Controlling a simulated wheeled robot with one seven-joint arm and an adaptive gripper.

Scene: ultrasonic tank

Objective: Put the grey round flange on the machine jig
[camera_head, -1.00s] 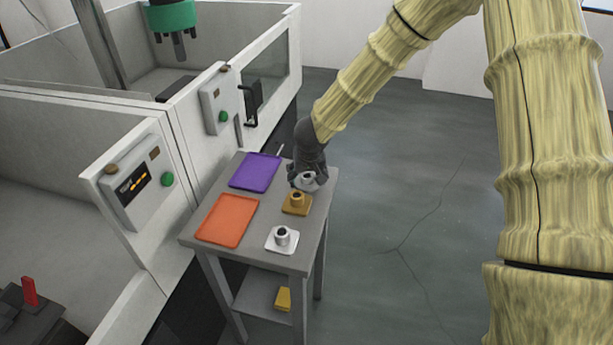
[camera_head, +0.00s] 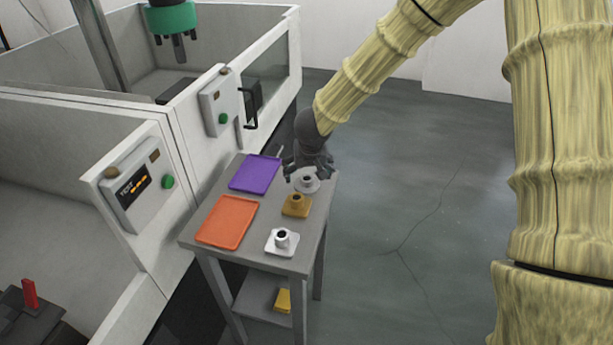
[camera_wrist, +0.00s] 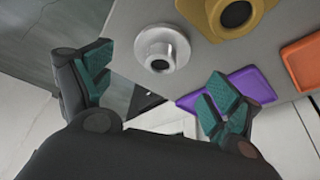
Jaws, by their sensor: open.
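The grey round flange (camera_head: 308,185) stands at the far right corner of the grey table, boss up. It also shows in the wrist view (camera_wrist: 161,49), where its round base and dark bore are visible. My gripper (camera_head: 309,172) is open and empty, right at the flange in the head view. In the wrist view its two teal-padded fingers (camera_wrist: 160,80) are spread wide, with the flange beyond the gap between them and touching neither. A dark fixture with a red upright piece (camera_head: 30,305) is at the lower left; I cannot tell whether it is the machine jig.
A yellow flange (camera_head: 296,206) and a white square-based flange (camera_head: 282,241) stand in a row with the grey one. Purple (camera_head: 255,173) and orange (camera_head: 227,221) trays lie to their left. Machine walls with control panels (camera_head: 138,183) border the table's left side.

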